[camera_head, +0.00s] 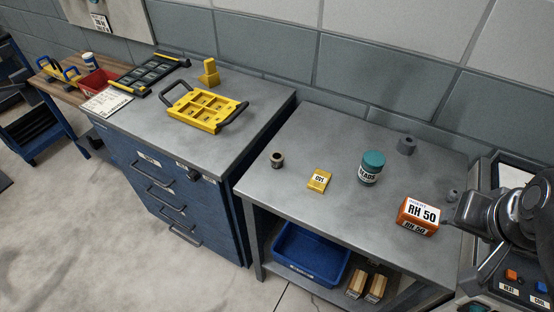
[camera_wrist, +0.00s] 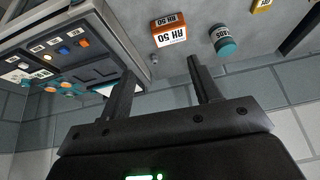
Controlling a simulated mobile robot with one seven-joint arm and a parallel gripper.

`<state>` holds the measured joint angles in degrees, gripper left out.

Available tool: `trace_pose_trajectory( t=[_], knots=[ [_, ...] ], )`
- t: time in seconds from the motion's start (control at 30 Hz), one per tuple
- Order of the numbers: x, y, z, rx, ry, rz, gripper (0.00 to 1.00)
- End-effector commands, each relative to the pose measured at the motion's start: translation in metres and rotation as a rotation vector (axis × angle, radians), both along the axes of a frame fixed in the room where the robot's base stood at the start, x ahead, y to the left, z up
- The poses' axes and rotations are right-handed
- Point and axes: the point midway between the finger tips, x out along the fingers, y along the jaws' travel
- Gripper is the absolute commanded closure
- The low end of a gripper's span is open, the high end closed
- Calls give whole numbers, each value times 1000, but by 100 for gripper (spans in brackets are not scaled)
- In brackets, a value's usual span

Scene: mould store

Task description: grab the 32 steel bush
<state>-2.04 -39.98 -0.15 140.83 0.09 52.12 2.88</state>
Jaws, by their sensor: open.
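No "32" marking can be read on any part. A small hollow metal bush (camera_head: 277,160), dark-sided with a pale rim, stands upright at the left of the grey metal table (camera_head: 320,215). A grey cylinder (camera_head: 406,145) stands at the table's back right; I cannot tell which of these is the 32 steel bush. My gripper (camera_wrist: 162,82) is open and empty in the wrist view, its two dark fingers apart. In the head view my wrist is at the far right, beyond the orange box, well away from the left bush.
An orange RH 50 box (camera_head: 416,216), a teal-lidded BEADS jar (camera_head: 371,167) and a yellow box (camera_head: 319,181) stand on the table. Small grey pieces (camera_head: 453,194) lie near its right edge. A control panel (camera_head: 510,288) is at right, a drawer cabinet (camera_head: 180,190) at left.

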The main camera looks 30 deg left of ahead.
Motion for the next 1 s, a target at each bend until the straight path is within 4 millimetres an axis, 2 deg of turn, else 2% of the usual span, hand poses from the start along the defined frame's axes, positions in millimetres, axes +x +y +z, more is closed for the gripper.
trace_pose_trajectory(
  t=[0.27, 0.53, 0.67, 0.8, 1.0],
  knots=[
    [67, 55, 18, 91, 114, -48, 43],
    [129, 134, 15, 144, 231, -119, 43],
    [153, 180, 5, 151, 284, -157, 43],
    [172, 234, -13, 149, 340, -201, 43],
    [186, 318, -49, 129, 406, -269, 43]
  ],
)
